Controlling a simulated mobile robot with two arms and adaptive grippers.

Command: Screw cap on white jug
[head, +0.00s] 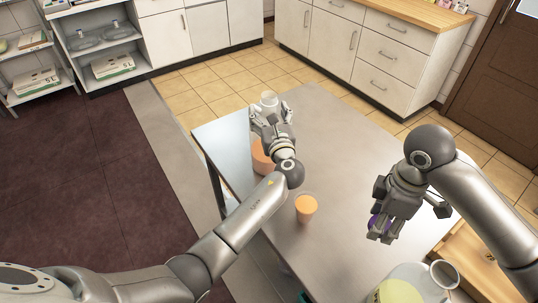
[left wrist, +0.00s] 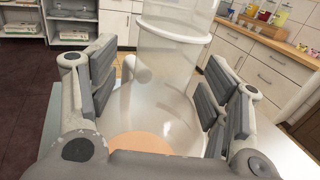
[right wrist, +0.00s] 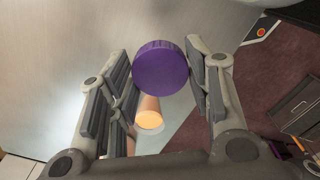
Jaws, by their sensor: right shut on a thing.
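The purple cap (right wrist: 161,68) is between the fingers of my right gripper (right wrist: 165,82), which is shut on it. In the head view, my right gripper (head: 388,222) holds the cap (head: 374,221) above the right side of the table, with little of it showing. A whitish jug (head: 425,277) with yellow-green contents stands at the bottom edge, partly cut off. Its round mouth (head: 444,273) is bare. My left gripper (head: 270,108) is open around a clear container (head: 268,98) with orange contents. In the left wrist view, the fingers (left wrist: 160,95) flank this container (left wrist: 165,85).
An orange-filled cup (head: 306,208) stands mid-table, and also shows in the right wrist view (right wrist: 149,117).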

